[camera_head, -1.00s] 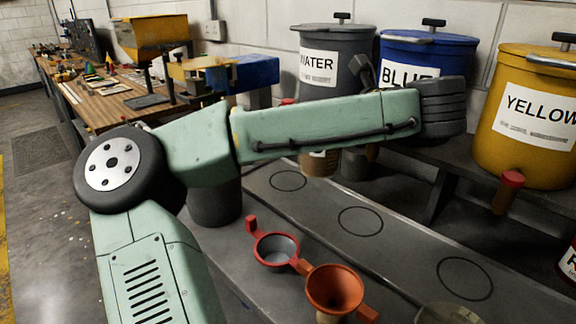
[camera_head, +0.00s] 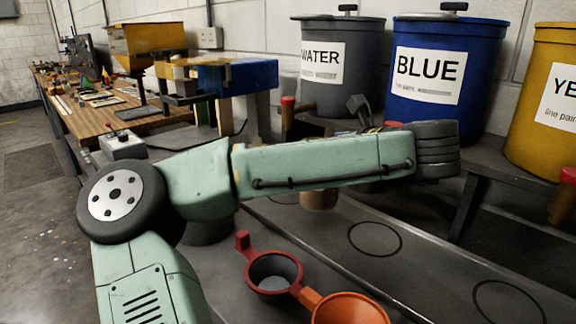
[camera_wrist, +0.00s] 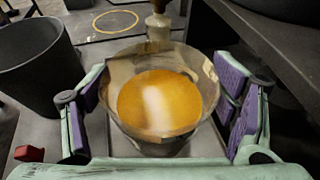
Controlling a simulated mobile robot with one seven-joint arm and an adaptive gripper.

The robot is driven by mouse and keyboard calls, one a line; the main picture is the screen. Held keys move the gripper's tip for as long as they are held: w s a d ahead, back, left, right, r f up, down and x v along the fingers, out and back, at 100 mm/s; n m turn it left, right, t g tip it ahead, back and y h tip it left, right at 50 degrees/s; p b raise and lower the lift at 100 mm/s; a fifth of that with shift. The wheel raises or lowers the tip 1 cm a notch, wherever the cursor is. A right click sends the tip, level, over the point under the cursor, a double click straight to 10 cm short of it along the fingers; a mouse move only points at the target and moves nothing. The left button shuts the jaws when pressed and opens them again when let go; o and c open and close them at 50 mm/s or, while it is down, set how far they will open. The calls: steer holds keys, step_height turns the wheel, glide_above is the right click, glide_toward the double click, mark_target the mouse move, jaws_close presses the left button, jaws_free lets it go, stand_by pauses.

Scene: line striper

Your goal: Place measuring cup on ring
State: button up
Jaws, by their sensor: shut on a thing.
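The measuring cup (camera_wrist: 160,105) is a translucent, brownish cup with yellow-orange liquid inside. It sits between the purple-padded fingers of my gripper (camera_wrist: 165,108), which is shut on it, in the wrist view. A tan piece (camera_head: 319,198) shows below my arm in the head view and may be part of this cup; my gripper is hidden there. Black rings are marked on the grey bench, one at the centre right (camera_head: 375,239) and one at the lower right (camera_head: 510,304). In the wrist view a yellowish ring (camera_wrist: 115,22) lies beyond the cup, to the upper left.
Water (camera_head: 340,65), blue (camera_head: 430,75) and yellow (camera_head: 545,110) paint buckets stand on a raised shelf with red-capped taps. A dark bin (camera_wrist: 40,70) is left of the cup in the wrist view.

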step_height(320, 180, down, 3)
steer(key=shift+r+b, duration=0.1)
steer(key=shift+b, duration=0.75)
steer(key=shift+w+a+f, duration=0.1)
steer(key=shift+w+f, duration=0.1)
steer(key=shift+f, duration=0.05)
steer(key=w+a+b, duration=0.1)
steer(key=w+a, duration=0.5)
steer(key=w, duration=0.5)
steer(key=shift+a+f, duration=0.25)
steer(key=shift+f, duration=0.2)
steer(key=shift+s, duration=0.1)
steer(key=o, duration=1.9)
steer(key=shift+f, duration=0.15)
steer(key=shift+o, duration=0.2)
